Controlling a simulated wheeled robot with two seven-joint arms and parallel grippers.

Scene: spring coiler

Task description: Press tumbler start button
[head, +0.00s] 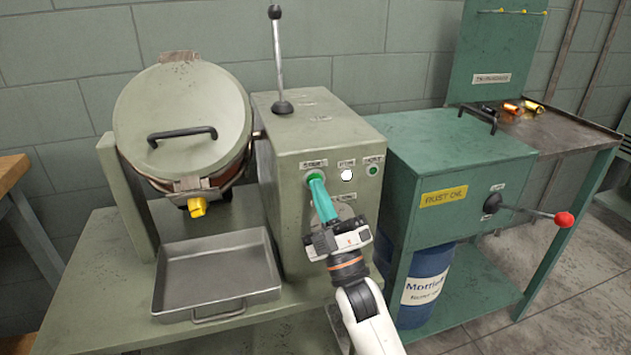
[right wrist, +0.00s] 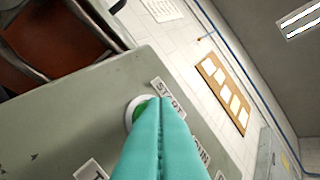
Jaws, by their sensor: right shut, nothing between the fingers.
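The tumbler (head: 183,120) is a grey-green drum with a black-handled lid, at the left in the head view. Its control box (head: 287,195) stands to its right. The green start button (head: 314,178) is on the upper left of the box's front face. It also shows in the right wrist view (right wrist: 137,110), partly hidden behind my fingers, beside a label reading "START". My right gripper (head: 317,182) is shut and empty, its teal fingertips at the button. I cannot tell whether they touch it or how far it is pressed. My left gripper is not in view.
A white round button (head: 347,174) and a small green one (head: 373,171) sit right of the start button. A lever (head: 279,60) rises from the box top. A metal tray (head: 217,273) lies below the drum. A green machine (head: 455,160) with a red-knobbed lever (head: 563,219) stands right.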

